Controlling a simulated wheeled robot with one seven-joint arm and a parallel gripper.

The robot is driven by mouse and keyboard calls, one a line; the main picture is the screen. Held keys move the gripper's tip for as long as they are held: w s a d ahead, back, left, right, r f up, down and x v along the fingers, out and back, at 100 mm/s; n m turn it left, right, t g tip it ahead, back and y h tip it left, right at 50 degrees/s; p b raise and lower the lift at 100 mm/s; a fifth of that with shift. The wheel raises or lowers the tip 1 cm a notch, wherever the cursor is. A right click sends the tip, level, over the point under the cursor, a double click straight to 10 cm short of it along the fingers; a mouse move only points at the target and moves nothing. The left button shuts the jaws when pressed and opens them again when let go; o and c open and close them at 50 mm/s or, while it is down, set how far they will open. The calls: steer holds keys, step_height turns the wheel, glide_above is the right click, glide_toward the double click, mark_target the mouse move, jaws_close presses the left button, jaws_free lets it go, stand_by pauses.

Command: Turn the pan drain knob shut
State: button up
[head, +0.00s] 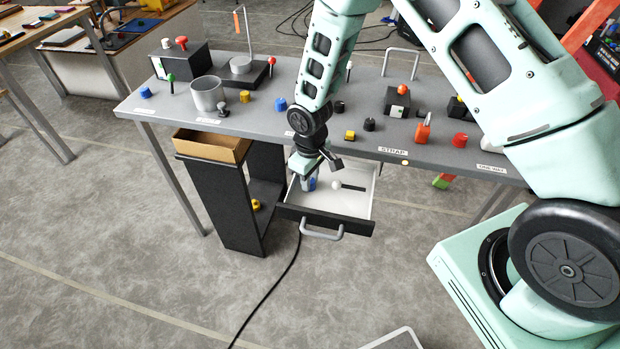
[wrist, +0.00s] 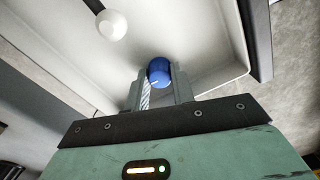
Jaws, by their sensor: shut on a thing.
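The white pan (head: 352,203) is an open drawer-like tray below the table's front edge. The blue knob (head: 311,184) is in its left part, partly hidden by my gripper (head: 308,178). In the wrist view, the blue knob (wrist: 159,72) sits between the two fingers of my gripper (wrist: 160,80), with a finger against each side. My gripper is shut on it and points down into the pan. A pale line marks the knob's face. Which way the knob is turned relative to shut I cannot tell.
A white ball (head: 336,185) on a black bar (head: 353,188) stands beside the knob; the ball (wrist: 111,25) also shows in the wrist view. The pan's dark front (head: 290,213) has a grey handle (head: 322,235). The grey table (head: 250,119) above holds several knobs and fixtures.

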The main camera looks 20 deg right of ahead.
steer(key=shift+n, duration=0.6)
steer(key=o, duration=1)
steer(key=shift+r, duration=0.1)
step_height(320, 180, up, 17)
steer(key=shift+r+b, duration=0.15)
steer(key=shift+b, duration=0.5)
steer(key=shift+y, duration=0.3)
steer(key=s+a+r, duration=0.2)
steer(key=s+r, duration=0.1)
steer(key=s, duration=0.6)
steer(key=s+a+r, duration=0.2)
steer(key=s+r, duration=0.1)
steer(key=s, duration=0.6)
steer(key=s+a+r, duration=0.2)
steer(key=s+r, duration=0.1)
steer(key=s, duration=0.6)
steer(key=shift+a, duration=0.25)
